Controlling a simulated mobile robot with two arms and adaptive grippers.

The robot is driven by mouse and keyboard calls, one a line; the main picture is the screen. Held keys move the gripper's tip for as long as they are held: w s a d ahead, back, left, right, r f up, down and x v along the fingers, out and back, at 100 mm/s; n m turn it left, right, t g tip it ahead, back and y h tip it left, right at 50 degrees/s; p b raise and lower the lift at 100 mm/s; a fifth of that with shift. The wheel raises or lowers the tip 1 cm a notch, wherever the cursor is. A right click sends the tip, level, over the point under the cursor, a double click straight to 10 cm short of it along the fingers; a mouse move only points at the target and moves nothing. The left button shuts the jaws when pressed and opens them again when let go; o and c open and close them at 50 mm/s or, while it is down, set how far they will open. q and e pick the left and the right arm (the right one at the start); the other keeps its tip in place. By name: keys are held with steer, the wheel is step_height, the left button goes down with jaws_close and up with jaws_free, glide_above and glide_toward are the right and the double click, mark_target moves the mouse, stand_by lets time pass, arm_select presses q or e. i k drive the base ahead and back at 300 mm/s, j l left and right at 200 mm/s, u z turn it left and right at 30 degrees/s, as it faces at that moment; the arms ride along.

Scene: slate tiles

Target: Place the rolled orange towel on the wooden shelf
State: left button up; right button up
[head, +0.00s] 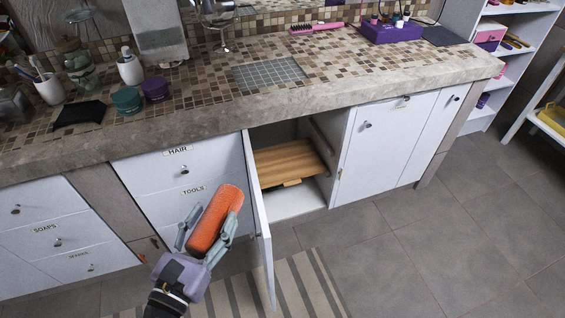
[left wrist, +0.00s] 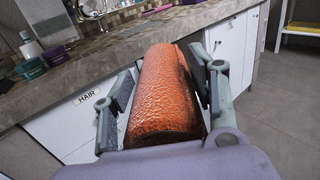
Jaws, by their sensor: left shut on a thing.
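The rolled orange towel (head: 215,221) is held in my left gripper (head: 207,238), tilted with its far end up, in front of the drawers. In the left wrist view the towel (left wrist: 162,95) lies between both fingers of my left gripper (left wrist: 162,100). The wooden shelf (head: 288,160) is inside the open cabinet, to the right of the towel and apart from it. Something thin and dark with a yellowish part shows under the shelf's front edge. My right gripper is not in view.
The open white cabinet door (head: 260,225) stands between my left gripper and the shelf. The tiled counter (head: 330,65) overhangs the cabinet. A striped rug (head: 290,285) lies on the floor. A closed cabinet door (head: 385,145) is right of the opening.

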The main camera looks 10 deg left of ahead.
mark_target(297, 162)
steer(key=i+l+z, duration=0.1)
steer(key=i+l, duration=0.6)
